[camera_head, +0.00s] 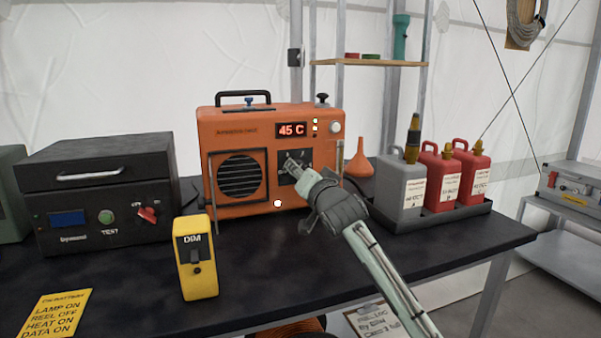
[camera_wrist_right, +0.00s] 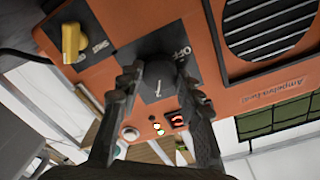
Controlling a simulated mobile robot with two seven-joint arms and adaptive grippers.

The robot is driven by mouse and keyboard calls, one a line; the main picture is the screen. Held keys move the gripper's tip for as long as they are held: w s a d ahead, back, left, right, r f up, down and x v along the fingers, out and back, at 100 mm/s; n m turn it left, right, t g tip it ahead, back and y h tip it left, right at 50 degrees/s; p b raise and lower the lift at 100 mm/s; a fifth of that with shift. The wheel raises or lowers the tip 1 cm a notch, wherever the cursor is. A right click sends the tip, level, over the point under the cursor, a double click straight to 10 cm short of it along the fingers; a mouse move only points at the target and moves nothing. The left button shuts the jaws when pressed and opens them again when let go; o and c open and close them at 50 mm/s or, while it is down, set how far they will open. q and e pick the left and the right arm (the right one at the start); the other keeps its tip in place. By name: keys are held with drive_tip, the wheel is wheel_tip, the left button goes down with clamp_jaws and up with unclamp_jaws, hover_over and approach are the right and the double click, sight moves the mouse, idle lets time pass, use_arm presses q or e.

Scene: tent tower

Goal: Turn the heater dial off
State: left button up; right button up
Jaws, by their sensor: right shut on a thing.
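The orange heater (camera_head: 225,128) stands on the dark table, its red display reading 45 C. Its black round dial (camera_wrist_right: 158,68) sits on a dark plate with OFF lettering in the right wrist view. The dial's white pointer mark aims toward the display side, away from the OFF lettering. My right gripper (camera_head: 294,165) is at the heater's front and shut on the dial, a finger on each side; it also shows in the right wrist view (camera_wrist_right: 158,77). In the head view the gripper covers much of the dial. My left gripper is out of view.
A yellow knob (camera_wrist_right: 72,42) sits beside the dial's plate. A yellow DIM box (camera_head: 197,280) stands in front of the heater and a black test unit (camera_head: 100,190) at left. An orange funnel (camera_head: 359,160) and several cans in a tray (camera_head: 450,215) are at right.

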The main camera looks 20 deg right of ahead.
drive_tip(key=n+y, duration=0.1)
drive_tip(key=n, duration=2.3)
drive_tip(key=shift+f, duration=0.1)
idle(0.3)
drive_tip(key=o, duration=1.2)
drive_tip(key=shift+c, duration=0.2)
drive_tip(key=s, duration=1.2)
drive_tip(key=shift+d, duration=0.35)
